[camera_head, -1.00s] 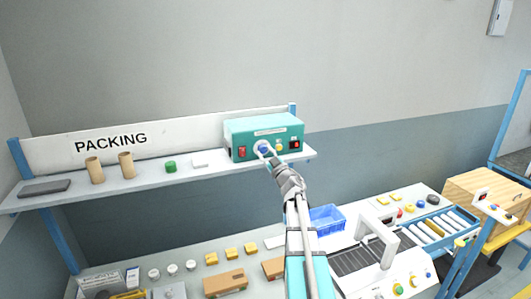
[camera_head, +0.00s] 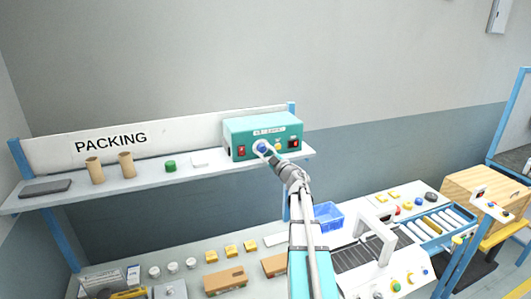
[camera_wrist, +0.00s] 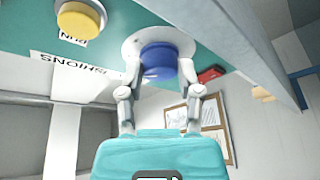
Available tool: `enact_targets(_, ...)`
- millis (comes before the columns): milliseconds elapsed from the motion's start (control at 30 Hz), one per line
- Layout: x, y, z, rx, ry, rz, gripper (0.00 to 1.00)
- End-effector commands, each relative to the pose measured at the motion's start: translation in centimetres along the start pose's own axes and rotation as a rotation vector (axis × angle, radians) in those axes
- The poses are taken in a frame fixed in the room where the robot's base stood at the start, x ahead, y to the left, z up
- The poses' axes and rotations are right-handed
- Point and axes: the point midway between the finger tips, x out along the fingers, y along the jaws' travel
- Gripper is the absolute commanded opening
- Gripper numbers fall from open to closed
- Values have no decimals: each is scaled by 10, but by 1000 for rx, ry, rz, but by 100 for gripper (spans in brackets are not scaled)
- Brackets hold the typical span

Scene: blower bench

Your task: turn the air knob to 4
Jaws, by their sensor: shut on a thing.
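The blower box (camera_head: 262,136) is teal and stands on the shelf at its right end. Its blue air knob (camera_head: 262,147) sits on a pale round dial on the front face. In the wrist view the blue knob (camera_wrist: 159,60) is between the two fingers of my gripper (camera_wrist: 160,85), which is shut on it. In the head view my gripper (camera_head: 267,151) reaches the knob from the lower right. The dial's numbers and the knob's pointer cannot be read in either view.
A red switch (camera_head: 241,151) is left of the knob, and a yellow button (camera_head: 278,147) and another red switch (camera_head: 294,143) are to its right. The shelf (camera_head: 140,180) also holds cardboard tubes (camera_head: 94,170) and a green roll (camera_head: 170,166).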

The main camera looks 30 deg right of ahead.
Motion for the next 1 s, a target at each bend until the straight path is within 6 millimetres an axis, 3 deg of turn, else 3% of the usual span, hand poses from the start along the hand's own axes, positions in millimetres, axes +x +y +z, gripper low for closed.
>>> enact_targets(33, 1, 1, 0, 2, 1, 2, 49)
enact_targets(200, 1, 0, 0, 2, 1, 1, 80)
enact_targets(667, 0, 0, 0, 9, 0, 4, 80)
enact_targets(1000, 0, -3, 0, 157, 8, 63, 80)
